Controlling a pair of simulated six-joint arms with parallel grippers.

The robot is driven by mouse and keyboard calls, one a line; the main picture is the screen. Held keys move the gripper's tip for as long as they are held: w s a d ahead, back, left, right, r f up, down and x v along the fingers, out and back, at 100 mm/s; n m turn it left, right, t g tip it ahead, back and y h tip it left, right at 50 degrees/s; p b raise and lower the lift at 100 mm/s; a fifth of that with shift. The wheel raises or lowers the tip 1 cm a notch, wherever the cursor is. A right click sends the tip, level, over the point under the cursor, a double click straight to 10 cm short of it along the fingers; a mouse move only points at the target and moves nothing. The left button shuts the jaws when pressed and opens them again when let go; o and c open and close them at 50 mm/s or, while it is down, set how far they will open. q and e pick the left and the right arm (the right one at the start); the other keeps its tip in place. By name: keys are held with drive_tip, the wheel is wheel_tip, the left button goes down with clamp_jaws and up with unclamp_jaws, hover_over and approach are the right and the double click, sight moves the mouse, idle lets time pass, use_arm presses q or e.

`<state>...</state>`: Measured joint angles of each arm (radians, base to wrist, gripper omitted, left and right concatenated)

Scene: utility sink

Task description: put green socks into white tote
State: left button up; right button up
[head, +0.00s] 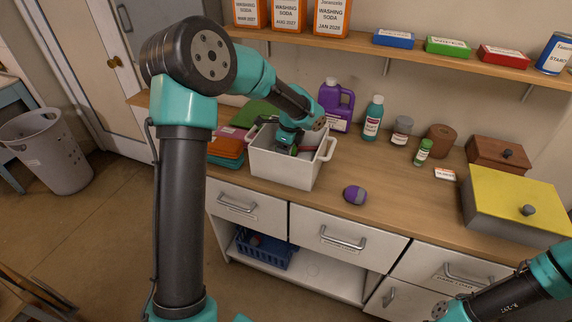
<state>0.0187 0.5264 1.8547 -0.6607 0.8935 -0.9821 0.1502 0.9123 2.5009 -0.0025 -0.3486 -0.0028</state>
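The white tote (279,170) stands open on the wooden counter, with a handle at each end. My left gripper (291,149) reaches down into the tote from above. Its fingers are mostly hidden by my wrist and the tote wall, so I cannot tell whether they are open or shut. A small patch of green (293,151) shows at the fingers inside the tote, possibly the green socks, with a bit of red beside it. A rolled purple and grey sock ball (354,194) lies on the counter right of the tote. Part of my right arm shows at bottom right; its gripper is out of view.
Folded cloths (226,147) in orange, pink and green lie left of the tote. A purple jug (336,105), a teal bottle (373,117) and jars stand behind. A yellow-lidded box (513,206) is at right. The front counter around the sock ball is clear.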

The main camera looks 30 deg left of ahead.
use_arm(q)
drive_tip(key=shift+f, duration=1.75)
drive_tip(key=shift+f, duration=0.1)
drive_tip(key=shift+f, duration=1.85)
drive_tip(key=shift+f, duration=0.15)
drive_tip(key=o, duration=0.7)
drive_tip(key=r, duration=0.4)
drive_tip(key=d+r, duration=0.1)
drive_tip(key=r, duration=0.7)
drive_tip(key=shift+w+d+r, duration=0.1)
drive_tip(key=shift+d+r, duration=0.05)
drive_tip(key=shift+d, duration=0.25)
